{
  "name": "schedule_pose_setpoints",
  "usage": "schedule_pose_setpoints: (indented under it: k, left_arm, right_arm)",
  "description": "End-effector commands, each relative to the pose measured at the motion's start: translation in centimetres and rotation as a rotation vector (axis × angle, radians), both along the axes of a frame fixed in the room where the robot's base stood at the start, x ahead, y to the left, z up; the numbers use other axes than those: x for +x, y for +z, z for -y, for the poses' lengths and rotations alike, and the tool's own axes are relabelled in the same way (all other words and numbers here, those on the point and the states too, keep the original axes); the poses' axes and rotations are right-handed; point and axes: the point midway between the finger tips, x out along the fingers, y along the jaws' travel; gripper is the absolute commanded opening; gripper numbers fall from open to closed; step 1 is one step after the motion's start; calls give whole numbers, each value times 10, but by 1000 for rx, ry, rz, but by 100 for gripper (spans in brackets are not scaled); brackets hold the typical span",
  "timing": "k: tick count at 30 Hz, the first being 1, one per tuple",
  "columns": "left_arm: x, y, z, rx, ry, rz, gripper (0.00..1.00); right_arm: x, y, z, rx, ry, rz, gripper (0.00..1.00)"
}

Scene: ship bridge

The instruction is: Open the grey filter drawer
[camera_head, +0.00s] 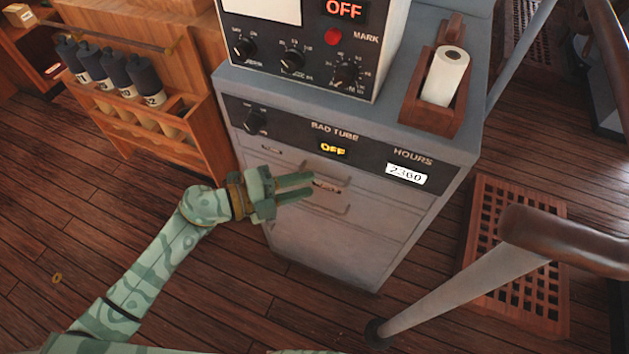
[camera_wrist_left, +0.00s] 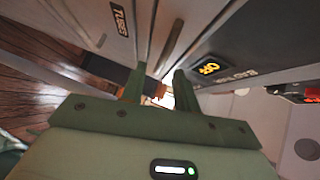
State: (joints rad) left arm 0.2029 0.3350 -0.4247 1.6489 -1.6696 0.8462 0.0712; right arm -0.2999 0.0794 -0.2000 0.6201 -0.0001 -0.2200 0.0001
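The grey cabinet (camera_head: 330,245) stands ahead with small drawers in its front, under a dark panel. A drawer with a wire handle (camera_head: 328,208) and a small brown label (camera_head: 328,186) sits mid-front; its label text is too small to read, and it looks flush. My left gripper (camera_head: 311,187) is level with this label, its two fingers apart and pointing right along the front. In the left wrist view the fingers (camera_wrist_left: 161,80) are apart, with a brownish handle bar (camera_wrist_left: 170,48) just beyond the gap; contact cannot be told. My right gripper is out of view.
A "TUBES" label (camera_wrist_left: 119,20) marks the neighbouring drawer. The dark panel (camera_head: 280,128) has a knob and an hours counter (camera_head: 407,174). A wooden bottle rack (camera_head: 150,110) stands left. A grey rail post (camera_head: 450,290) and wooden grating (camera_head: 480,230) are right. Floor before the cabinet is clear.

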Motion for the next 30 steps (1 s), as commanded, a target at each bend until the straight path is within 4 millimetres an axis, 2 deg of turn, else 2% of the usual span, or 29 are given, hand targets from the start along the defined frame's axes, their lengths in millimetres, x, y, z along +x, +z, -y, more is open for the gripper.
schedule_pose_setpoints:
  k: [3, 6, 16, 17, 20, 26, 30]
  left_arm:
    - [8, -4, 17, -3, 0, -1, 31]
    - [11, -5, 25, -2, 1, -2, 31]
    - [13, -5, 30, 0, 0, -1, 31]
    - [13, -5, 30, 0, 0, -1, 28]
    - [13, -5, 29, 0, 0, -1, 0]
    - [13, -5, 29, 0, 0, -1, 0]
    - [5, -4, 26, 0, 0, -2, 0]
  right_arm:
    - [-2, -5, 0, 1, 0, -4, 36]
    - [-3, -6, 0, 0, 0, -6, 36]
    - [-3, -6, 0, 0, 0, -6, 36]
    - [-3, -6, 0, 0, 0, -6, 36]
    - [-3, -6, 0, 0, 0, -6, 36]
    - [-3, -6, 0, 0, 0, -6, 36]
    - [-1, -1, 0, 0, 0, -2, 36]
